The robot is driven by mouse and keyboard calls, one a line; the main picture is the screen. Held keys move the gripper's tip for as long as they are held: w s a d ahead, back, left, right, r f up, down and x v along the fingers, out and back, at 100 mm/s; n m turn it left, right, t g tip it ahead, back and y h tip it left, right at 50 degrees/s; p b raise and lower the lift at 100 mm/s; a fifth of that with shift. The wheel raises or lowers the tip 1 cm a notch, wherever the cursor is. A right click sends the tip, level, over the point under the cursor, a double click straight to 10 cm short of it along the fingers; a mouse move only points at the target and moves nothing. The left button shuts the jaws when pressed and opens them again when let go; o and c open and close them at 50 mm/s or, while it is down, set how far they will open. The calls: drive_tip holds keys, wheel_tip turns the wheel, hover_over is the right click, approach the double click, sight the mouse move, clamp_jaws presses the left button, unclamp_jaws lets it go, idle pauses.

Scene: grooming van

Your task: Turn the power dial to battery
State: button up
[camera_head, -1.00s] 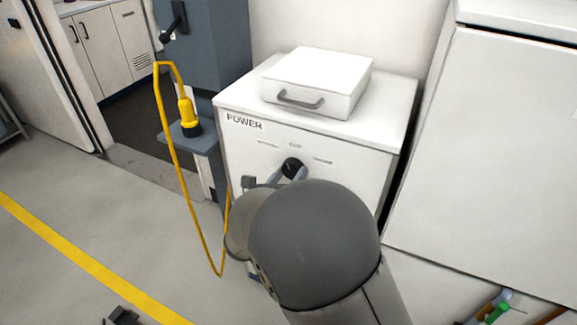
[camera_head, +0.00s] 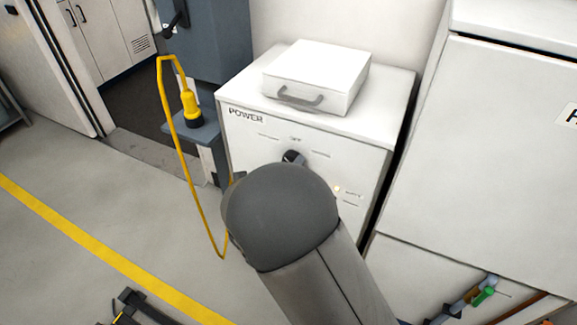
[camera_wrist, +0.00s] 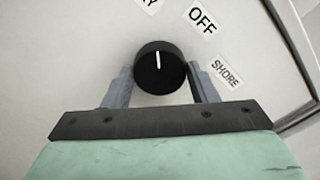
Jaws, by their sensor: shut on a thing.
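The power dial (camera_wrist: 160,68) is a round black knob with a white pointer line on the white panel. In the wrist view its pointer stands straight up, between the OFF label (camera_wrist: 202,20) and a cut-off label ending in "Y" (camera_wrist: 148,4). The SHORE label (camera_wrist: 226,73) is to the right. My gripper (camera_wrist: 159,78) is shut on the dial, one grey finger on each side. In the head view only the top of the dial (camera_head: 292,156) shows on the POWER cabinet (camera_head: 240,150); my arm hides the fingers.
A white case (camera_head: 315,75) with a grey handle lies on the cabinet. A small lit indicator (camera_head: 337,189) shows on the panel's right. A yellow cable with a plug (camera_head: 190,105) hangs at the left. A large white cabinet (camera_head: 480,150) stands close on the right.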

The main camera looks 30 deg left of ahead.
drive_tip(key=o, duration=1)
drive_tip(key=shift+c, duration=0.2)
drive_tip(key=shift+s, duration=0.15)
drive_tip(key=s+d, duration=0.2)
drive_tip(key=s, duration=1.5)
drive_tip(key=shift+d+b, duration=0.3)
drive_tip(key=shift+b, duration=0.1)
